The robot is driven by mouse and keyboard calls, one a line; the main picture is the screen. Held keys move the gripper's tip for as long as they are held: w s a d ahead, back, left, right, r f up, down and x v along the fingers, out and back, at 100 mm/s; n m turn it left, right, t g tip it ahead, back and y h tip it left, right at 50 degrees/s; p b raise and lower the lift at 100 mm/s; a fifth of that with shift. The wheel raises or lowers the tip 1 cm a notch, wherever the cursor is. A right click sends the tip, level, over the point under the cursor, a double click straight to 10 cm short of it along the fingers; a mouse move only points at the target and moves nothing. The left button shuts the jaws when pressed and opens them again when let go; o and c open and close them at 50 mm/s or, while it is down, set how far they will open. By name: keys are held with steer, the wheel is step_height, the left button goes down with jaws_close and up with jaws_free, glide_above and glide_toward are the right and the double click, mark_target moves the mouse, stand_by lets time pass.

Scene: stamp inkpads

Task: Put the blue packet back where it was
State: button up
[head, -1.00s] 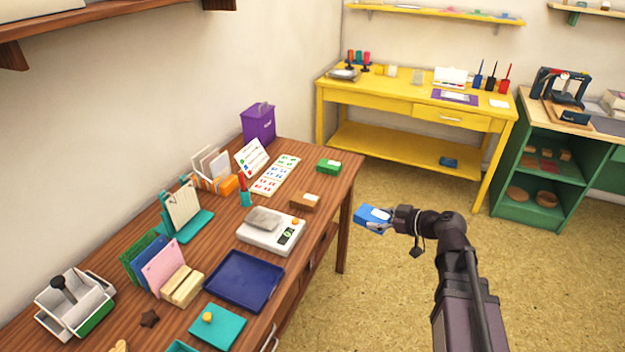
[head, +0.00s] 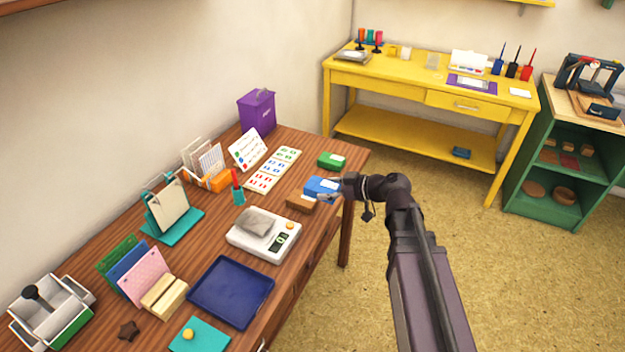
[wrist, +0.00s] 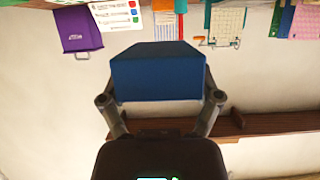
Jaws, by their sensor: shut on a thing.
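The blue packet (head: 320,186), with a white label on top, is held in my gripper (head: 334,190) at the right edge of the brown wooden table (head: 222,193). In the wrist view the packet (wrist: 157,75) fills the space between the two fingers of my gripper (wrist: 160,100), which are shut on its sides. A green packet (head: 331,160) with a white label lies on the table just behind it. A brown block (head: 300,203) lies just in front of it. I cannot tell whether the blue packet touches the table top.
A white scale (head: 263,240) with a grey thing on it stands in front of the brown block. A card with printed symbols (head: 272,170) lies left of the packets. A purple box (head: 257,114) stands at the back. A yellow table (head: 400,85) is farther off.

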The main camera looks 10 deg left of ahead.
steer(key=shift+w+a, duration=0.1)
steer(key=shift+w, duration=0.1)
stand_by(0.3)
steer(key=f+b, duration=0.3)
steer(key=s+a+f+b, duration=0.1)
steer(key=f+b, duration=0.1)
stand_by(0.3)
steer(key=shift+w, duration=0.1)
steer(key=w, duration=0.5)
steer(key=w+a+f+b, duration=0.1)
steer(key=w, duration=0.9)
steer(key=shift+w+a+f, duration=0.25)
steer(key=shift+w+a, duration=0.1)
steer(key=shift+b, duration=0.35)
